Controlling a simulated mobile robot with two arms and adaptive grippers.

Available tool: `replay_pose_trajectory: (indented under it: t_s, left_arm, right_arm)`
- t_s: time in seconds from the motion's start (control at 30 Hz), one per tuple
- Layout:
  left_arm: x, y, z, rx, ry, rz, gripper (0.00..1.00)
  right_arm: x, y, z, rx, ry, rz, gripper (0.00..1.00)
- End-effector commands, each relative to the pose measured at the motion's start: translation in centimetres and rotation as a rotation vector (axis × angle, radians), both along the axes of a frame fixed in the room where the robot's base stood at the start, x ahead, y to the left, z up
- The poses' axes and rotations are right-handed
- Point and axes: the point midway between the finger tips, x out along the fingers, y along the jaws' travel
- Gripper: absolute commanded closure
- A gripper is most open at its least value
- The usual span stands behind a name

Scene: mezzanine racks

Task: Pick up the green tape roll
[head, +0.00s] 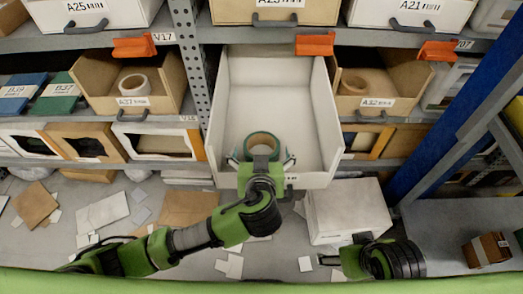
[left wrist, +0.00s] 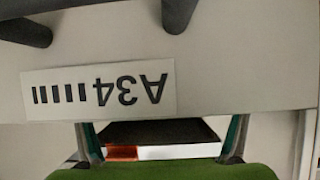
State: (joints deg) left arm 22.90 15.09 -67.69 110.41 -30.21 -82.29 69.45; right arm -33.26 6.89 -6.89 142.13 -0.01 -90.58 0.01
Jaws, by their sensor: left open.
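The green tape roll (head: 262,142) lies in the front part of a white pulled-out bin (head: 312,122). My left gripper (head: 262,158) is open at the bin's front end, with its fingers spread to either side of the roll's near part. The gripper body hides some of the roll, and I cannot tell whether the fingers touch it. In the left wrist view the two fingers (left wrist: 162,142) stand apart below an upside-down A34 label (left wrist: 98,88); I cannot make out the roll there. Part of my right arm shows low in the head view, without a clear gripper.
Bin A37 (head: 90,98) at left and bin A32 (head: 415,82) at right each hold a tape roll. Orange clips (head: 315,45) hang from the upper shelf edge. A white box (head: 347,212) stands below. Cardboard and paper litter the floor. A blue post (head: 440,125) rises at right.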

Motion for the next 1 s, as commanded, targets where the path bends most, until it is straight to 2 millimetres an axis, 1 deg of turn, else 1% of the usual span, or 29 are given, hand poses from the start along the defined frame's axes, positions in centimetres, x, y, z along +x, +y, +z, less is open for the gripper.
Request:
replay_pose_trajectory:
  t_s: [0.03, 0.13, 0.23, 0.4, 0.43, 0.47, 0.5, 0.6, 0.87, 1.0]
  left_arm:
    - [0.8, 0.0, -0.6, 0.003, -0.002, -0.001, 0.10]
    - [1.7, 0.0, -1.0, 0.001, -0.001, 0.000, 0.10]
    - [2.0, 0.0, -1.2, 0.000, 0.001, -0.001, 0.10]
    - [2.0, 0.0, -1.1, 0.000, 0.001, -0.001, 0.10]
    - [2.0, 0.0, -1.1, 0.000, 0.001, -0.001, 0.12]
    - [2.0, 0.0, -1.1, 0.000, 0.001, -0.001, 0.20]
    - [2.0, 0.0, -1.1, 0.000, 0.001, -0.001, 0.31]
    - [2.0, 0.0, -1.1, 0.000, 0.001, -0.001, 0.54]
    - [2.0, 0.0, -1.1, 0.000, 0.000, -0.001, 0.54]
    - [2.0, -0.1, -0.7, -0.002, 0.000, -0.001, 0.54]
  right_arm:
    - [0.0, 0.0, -0.4, 0.000, 0.000, 0.000, 0.21]
    - [0.0, 0.0, -0.6, 0.000, 0.000, 0.000, 0.21]
    - [0.0, 0.0, -0.6, 0.000, 0.000, 0.000, 0.21]
    - [0.0, 0.0, -0.6, 0.000, 0.000, 0.000, 0.21]
    - [0.0, 0.0, -0.6, 0.000, 0.000, 0.000, 0.21]
    - [0.0, 0.0, -0.6, 0.000, 0.000, 0.000, 0.21]
    - [0.0, 0.0, -0.6, 0.000, 0.000, 0.000, 0.21]
    - [0.0, 0.0, -0.6, 0.000, 0.000, 0.000, 0.21]
    - [0.0, 0.0, -0.6, 0.000, 0.000, 0.000, 0.21]
    - [0.0, 0.0, -0.4, 0.000, 0.000, 0.000, 0.21]
